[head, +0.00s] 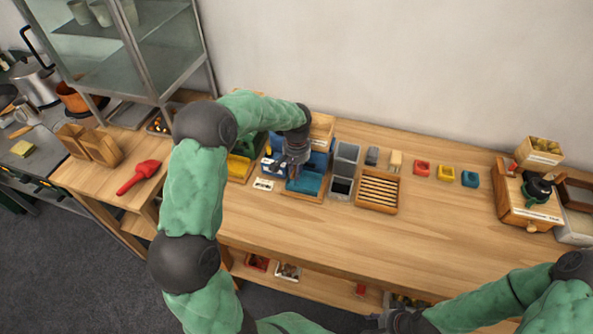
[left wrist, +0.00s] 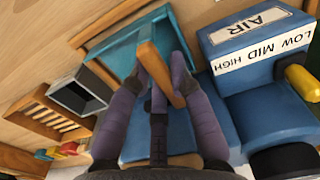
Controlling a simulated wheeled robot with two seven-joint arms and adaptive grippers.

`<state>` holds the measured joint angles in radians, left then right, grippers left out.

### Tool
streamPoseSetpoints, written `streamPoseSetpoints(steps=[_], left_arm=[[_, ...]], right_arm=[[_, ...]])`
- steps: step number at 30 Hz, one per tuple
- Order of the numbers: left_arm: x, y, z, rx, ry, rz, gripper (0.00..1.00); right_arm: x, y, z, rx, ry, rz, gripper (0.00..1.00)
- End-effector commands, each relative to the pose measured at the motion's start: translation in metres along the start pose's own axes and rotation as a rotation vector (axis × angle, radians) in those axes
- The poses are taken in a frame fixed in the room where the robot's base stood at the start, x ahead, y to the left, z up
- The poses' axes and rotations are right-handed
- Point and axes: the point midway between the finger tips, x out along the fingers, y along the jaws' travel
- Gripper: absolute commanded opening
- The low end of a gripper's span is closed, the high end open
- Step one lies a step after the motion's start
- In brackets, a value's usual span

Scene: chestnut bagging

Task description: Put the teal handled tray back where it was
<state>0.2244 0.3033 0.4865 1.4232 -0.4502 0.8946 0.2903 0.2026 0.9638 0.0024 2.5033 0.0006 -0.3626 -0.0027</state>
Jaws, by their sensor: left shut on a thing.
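The teal handled tray (head: 309,184) is at the middle back of the workbench, in front of a blue machine (head: 317,161). My left gripper (head: 293,172) is above the tray's left part. In the left wrist view, its fingers (left wrist: 163,75) are shut on the handle bar. I cannot tell whether the tray touches what lies under it. My right gripper (head: 385,321) is at the bottom edge, partly cut off, far from the tray.
The blue machine with AIR and LOW MID HIGH labels (left wrist: 262,35) is close beside my left gripper. Grey bins (head: 343,172) and a slatted wooden tray (head: 378,190) stand right of the teal tray. A small label card (head: 263,184) lies left. The bench front is clear.

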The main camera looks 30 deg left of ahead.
Motion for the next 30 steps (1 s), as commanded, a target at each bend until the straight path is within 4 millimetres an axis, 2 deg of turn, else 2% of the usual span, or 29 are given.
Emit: streamPoseSetpoints(steps=[5,6,7,8,20,25,30], left_arm=[[0.004,0.0,0.0,0.0,0.0,0.0,0.0],[0.003,0.0,0.0,0.001,0.0,0.0,0.32],[0.003,0.0,0.0,0.001,-0.001,0.0,0.4],[0.003,0.0,0.0,0.001,-0.001,0.0,0.44],[-0.002,0.0,0.0,0.001,0.0,0.0,0.44],[-0.025,0.001,-0.001,0.002,0.003,-0.001,0.44],[-0.06,0.0,-0.001,0.001,0.004,0.0,0.44]], right_arm=[[0.002,0.001,0.0,0.0,0.0,0.0,0.4],[0.002,0.001,0.0,0.0,0.0,0.0,0.4],[0.002,0.001,0.0,0.0,0.0,0.0,0.4],[0.001,0.001,0.0,0.0,0.0,0.0,0.4],[-0.001,-0.001,0.0,0.0,0.0,0.0,0.4],[-0.005,-0.002,0.0,0.0,0.0,0.0,0.4],[-0.012,-0.004,0.001,0.0,0.0,0.0,0.4]])
